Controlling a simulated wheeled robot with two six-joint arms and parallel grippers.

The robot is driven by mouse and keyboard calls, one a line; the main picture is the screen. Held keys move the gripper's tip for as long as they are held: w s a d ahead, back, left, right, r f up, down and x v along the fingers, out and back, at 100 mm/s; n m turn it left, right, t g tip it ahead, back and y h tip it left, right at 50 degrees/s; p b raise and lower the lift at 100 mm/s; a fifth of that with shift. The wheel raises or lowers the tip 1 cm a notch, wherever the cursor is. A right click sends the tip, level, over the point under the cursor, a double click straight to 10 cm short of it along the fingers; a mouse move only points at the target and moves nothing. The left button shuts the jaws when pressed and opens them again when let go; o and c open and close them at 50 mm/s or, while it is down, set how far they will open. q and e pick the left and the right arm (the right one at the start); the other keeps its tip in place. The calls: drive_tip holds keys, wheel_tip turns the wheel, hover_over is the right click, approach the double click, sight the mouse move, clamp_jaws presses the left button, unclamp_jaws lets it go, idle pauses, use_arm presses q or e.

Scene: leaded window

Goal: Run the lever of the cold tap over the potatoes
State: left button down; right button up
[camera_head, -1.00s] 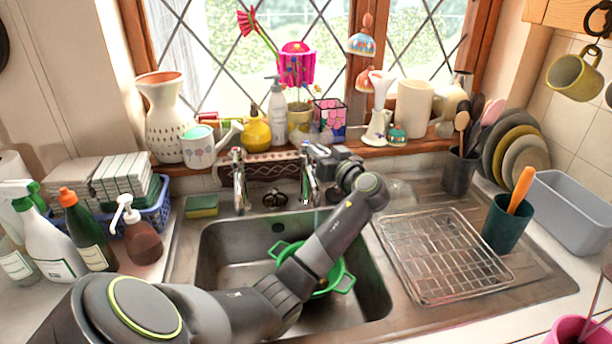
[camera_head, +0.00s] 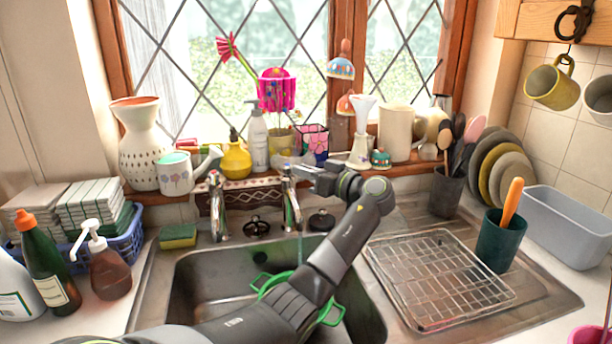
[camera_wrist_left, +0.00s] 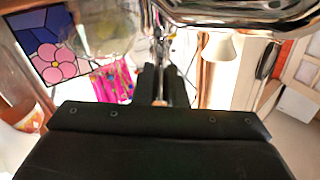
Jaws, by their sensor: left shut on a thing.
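Two chrome taps stand behind the sink, a left tap (camera_head: 215,205) and a right tap (camera_head: 291,205). My left gripper (camera_head: 291,166) is at the top of the right tap, shut on its lever. In the left wrist view its dark fingers (camera_wrist_left: 160,86) close around a thin metal part below the shiny tap body (camera_wrist_left: 240,10). A thin pale stream of water (camera_head: 300,247) shows below the right tap's spout. A green colander (camera_head: 266,281) sits in the sink, mostly hidden by my left arm. No potatoes can be seen. My right gripper is out of view.
The sill behind the taps holds a watering can (camera_head: 180,172), a yellow vase (camera_head: 235,158) and a soap bottle (camera_head: 257,142). A yellow sponge (camera_head: 178,236) lies left of the taps. A wire rack (camera_head: 440,275) covers the drainer at right.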

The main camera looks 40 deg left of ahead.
use_arm(q)
drive_tip(key=shift+r, duration=0.1)
drive_tip(key=c, duration=1.5)
unclamp_jaws()
drive_tip(key=shift+o, duration=0.2)
wheel_tip(320, 180, up, 10)
drive_tip(key=shift+f+b, duration=0.1)
drive_tip(key=shift+b, duration=0.85)
